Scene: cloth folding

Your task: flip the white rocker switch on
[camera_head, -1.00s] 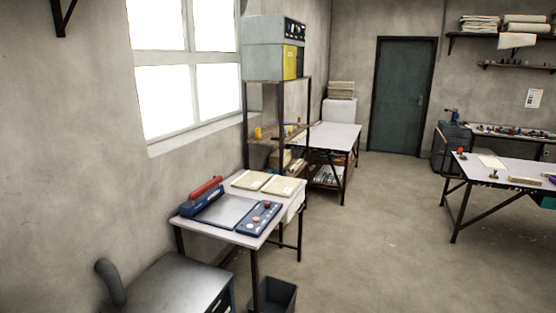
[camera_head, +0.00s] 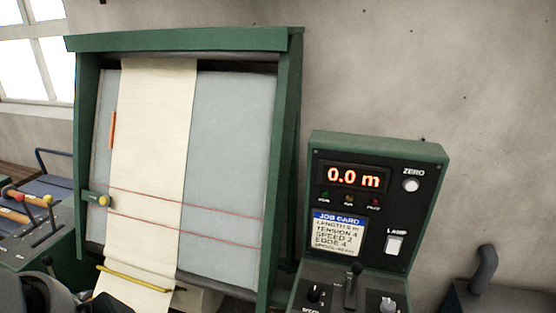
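The white rocker switch (camera_head: 394,244) is a small upright rectangle under the label LAMP. It sits on the right side of the dark face of a green control console (camera_head: 432,152). Its face is unobstructed, but at this size I cannot tell which way it is rocked. No lit lamp shows near it. Neither of my grippers shows in the head view.
The console has a red display reading 0.0 m (camera_head: 353,177), a round white ZERO button (camera_head: 411,185), a job card (camera_head: 338,232), and a lever (camera_head: 352,285) between knobs below. A green frame (camera_head: 288,130) with hanging cream cloth (camera_head: 150,150) stands left of it.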

